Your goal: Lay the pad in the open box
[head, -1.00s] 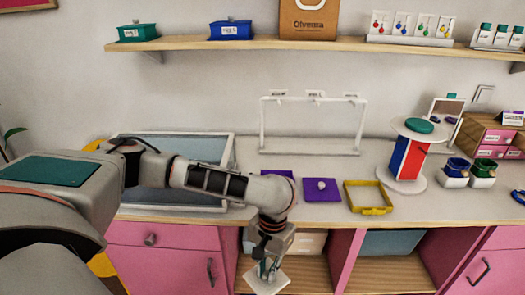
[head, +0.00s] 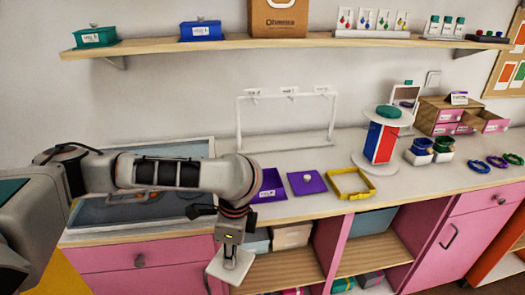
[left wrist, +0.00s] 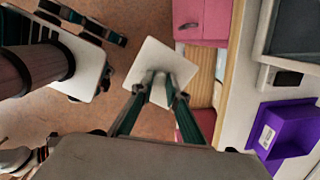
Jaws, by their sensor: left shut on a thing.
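A thin white square pad (head: 224,272) hangs in front of the counter, below its top. My left gripper (head: 232,258) is shut on it. The pad also shows in the left wrist view (left wrist: 158,62), between the fingertips (left wrist: 160,88). The open purple box (head: 268,188) with a white label stands on the counter, to the right of and above the gripper in the head view. The left wrist view shows the same box (left wrist: 292,126) at the right, apart from the pad. My right gripper is in neither view.
A purple lid (head: 305,184) with a knob lies right of the box, then a yellow tray (head: 350,194). A large framed tray (head: 95,213) lies behind my left arm. The counter's front edge (head: 300,213) lies between pad and box. A white rack (head: 287,148) stands behind.

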